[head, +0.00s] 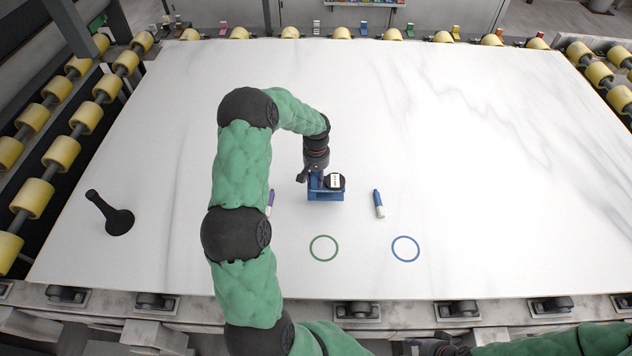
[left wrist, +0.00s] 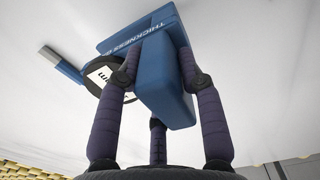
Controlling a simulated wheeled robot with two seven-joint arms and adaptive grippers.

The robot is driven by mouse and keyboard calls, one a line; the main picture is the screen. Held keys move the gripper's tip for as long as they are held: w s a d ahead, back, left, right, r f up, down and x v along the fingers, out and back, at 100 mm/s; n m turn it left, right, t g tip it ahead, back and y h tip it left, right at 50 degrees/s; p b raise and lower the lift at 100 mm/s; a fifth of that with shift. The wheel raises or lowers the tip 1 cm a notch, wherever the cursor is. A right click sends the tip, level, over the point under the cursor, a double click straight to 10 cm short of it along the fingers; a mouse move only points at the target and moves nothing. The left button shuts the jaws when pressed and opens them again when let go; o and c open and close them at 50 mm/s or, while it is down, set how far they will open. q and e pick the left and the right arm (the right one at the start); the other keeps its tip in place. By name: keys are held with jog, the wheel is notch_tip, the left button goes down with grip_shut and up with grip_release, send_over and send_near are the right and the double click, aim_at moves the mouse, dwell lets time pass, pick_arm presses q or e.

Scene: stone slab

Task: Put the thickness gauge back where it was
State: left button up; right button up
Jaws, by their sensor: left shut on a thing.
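The thickness gauge (head: 326,195) is a blue block-like tool with a round black dial and white face, near the middle of the white slab in the head view. In the left wrist view the blue gauge (left wrist: 165,85) bears the word THICKNESS. My left gripper (head: 314,176) is shut on the gauge; its dark fingers (left wrist: 160,85) press on the blue body. I cannot tell whether the gauge touches the slab. A green ring (head: 324,260) and a blue ring (head: 418,250) are marked on the slab in front of it. My right gripper is not clearly in view.
A blue marker (head: 378,204) lies right of the gauge, and a purple marker (head: 270,203) lies to its left, partly behind my arm. A black suction-cup-like tool (head: 111,215) stands at the slab's left. The slab's right side (head: 520,180) is clear.

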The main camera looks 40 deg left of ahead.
pick_arm(q)
jog(key=shift+w+a+f, duration=0.35)
jog(key=shift+a+f, duration=0.15)
jog(key=shift+f, duration=1.6)
jog(key=shift+f, duration=0.15)
jog(key=o, duration=1.1)
jog(key=shift+o, duration=0.2)
notch_tip(320, 180, up, 12)
jog(key=shift+r, duration=0.15)
